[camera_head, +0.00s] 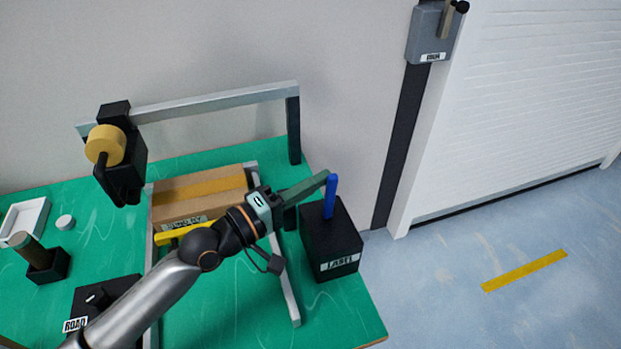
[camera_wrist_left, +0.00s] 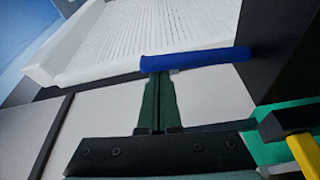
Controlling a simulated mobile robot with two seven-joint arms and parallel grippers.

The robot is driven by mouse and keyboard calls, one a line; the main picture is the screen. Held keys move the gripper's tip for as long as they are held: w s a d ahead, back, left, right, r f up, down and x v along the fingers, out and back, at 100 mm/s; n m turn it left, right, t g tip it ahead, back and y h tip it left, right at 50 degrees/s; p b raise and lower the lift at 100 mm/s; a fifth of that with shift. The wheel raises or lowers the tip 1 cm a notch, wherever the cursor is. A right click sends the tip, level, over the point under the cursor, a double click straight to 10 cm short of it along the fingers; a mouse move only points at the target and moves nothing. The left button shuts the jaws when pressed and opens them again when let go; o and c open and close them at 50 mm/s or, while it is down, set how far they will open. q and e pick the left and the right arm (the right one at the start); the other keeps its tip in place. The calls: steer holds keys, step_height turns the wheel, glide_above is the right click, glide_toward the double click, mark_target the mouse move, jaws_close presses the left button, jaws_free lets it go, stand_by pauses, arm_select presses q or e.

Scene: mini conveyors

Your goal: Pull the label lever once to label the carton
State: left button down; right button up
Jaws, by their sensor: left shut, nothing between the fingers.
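The label lever is a blue upright handle (camera_head: 331,196) on a black box (camera_head: 333,245) with a "LABEL" plate, at the right end of the green table. The lever also shows in the left wrist view (camera_wrist_left: 196,59), lying across the fingertips. My left gripper (camera_head: 325,176) is shut and empty. Its fingertips (camera_wrist_left: 158,78) are at the upper part of the lever; I cannot tell whether they touch it. The carton (camera_head: 200,187), brown with a yellow tape strip, sits between the conveyor rails behind my left arm, which partly hides it. My right gripper is not in view.
A black labelling head with a tan roll (camera_head: 105,145) hangs from a metal gantry (camera_head: 215,101) above the conveyor. A white tray (camera_head: 24,221) and a "ROAD" box (camera_head: 105,295) are at the left. A grey wall box with a lever (camera_head: 433,35) is at the upper right.

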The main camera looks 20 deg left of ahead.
arm_select(q)
steer(key=shift+s+d+f+m+h+b, duration=0.15)
steer(key=shift+s+d+m+b, duration=0.1)
steer(key=shift+s+m, duration=0.15)
steer(key=shift+s+d+f+m+h+b, duration=0.1)
steer(key=shift+s+d+m+h+b, duration=0.15)
steer(key=shift+m, duration=0.25)
steer(key=shift+s+d+f+m+t+b, duration=0.15)
steer(key=shift+s+d+m+b, duration=0.1)
steer(key=shift+s+m+b, duration=0.25)
steer(key=shift+s+d+f+m+t+b, duration=0.15)
steer(key=shift+s+d+m+b, duration=0.1)
steer(key=shift+m, duration=0.45)
steer(key=shift+s+d+m+h, duration=0.1)
steer(key=shift+s+m+h, duration=0.1)
steer(key=shift+m+h, duration=0.2)
